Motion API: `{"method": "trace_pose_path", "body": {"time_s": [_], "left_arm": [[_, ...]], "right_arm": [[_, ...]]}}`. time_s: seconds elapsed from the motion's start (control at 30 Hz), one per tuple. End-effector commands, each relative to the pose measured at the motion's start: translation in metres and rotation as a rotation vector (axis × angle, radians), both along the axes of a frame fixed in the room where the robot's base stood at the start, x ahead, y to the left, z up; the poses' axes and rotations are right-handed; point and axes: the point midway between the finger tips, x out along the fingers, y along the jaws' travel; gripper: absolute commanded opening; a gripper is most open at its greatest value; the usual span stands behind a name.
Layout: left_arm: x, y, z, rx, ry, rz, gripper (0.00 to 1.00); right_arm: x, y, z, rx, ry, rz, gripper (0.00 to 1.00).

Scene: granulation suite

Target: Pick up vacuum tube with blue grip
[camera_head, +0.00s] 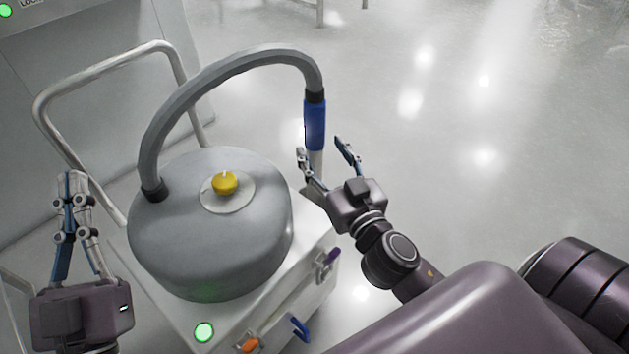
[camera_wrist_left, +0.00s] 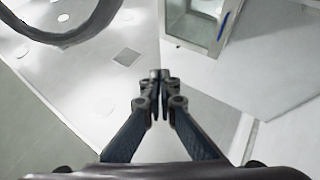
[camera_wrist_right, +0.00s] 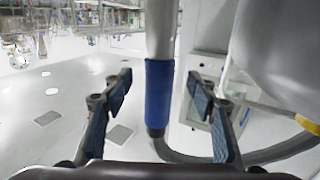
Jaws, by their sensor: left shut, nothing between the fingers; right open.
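The vacuum tube (camera_head: 232,62) is a grey hose that arches from the left side of the vacuum's round grey lid. Its blue grip (camera_head: 315,124) hangs at the right end, with a pale pipe below it. In the right wrist view the blue grip (camera_wrist_right: 159,94) stands upright between the fingers, with space on both sides. My right gripper (camera_head: 322,147) is open close to the blue grip; contact does not show. My left gripper (camera_head: 72,176) is shut and empty at the left, away from the tube. Its closed fingertips (camera_wrist_left: 160,74) show in the left wrist view.
The vacuum's grey lid (camera_head: 172,235) has a yellow knob (camera_head: 225,182) on top. It sits on a white cart body (camera_head: 312,262) with latches. A metal push handle (camera_head: 92,72) rises behind. The floor to the right is clear.

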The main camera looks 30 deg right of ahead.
Motion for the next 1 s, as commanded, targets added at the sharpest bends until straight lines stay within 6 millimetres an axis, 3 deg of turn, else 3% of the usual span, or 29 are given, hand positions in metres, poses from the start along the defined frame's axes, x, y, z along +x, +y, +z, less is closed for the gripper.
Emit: {"method": "trace_pose_path", "body": {"time_s": [0.4, 0.73, 1.0], "left_arm": [[-0.016, 0.001, 0.022, -0.035, -0.124, -0.006, 0.00], [-0.017, 0.002, 0.024, -0.038, -0.132, -0.008, 0.00], [-0.017, 0.002, 0.024, -0.037, -0.131, -0.007, 0.00]], "right_arm": [[0.045, -0.006, -0.004, -0.003, -0.001, 0.001, 0.53], [0.049, -0.006, -0.004, -0.001, 0.001, 0.000, 0.53], [0.049, -0.006, -0.004, -0.001, 0.001, 0.000, 0.25]]}}
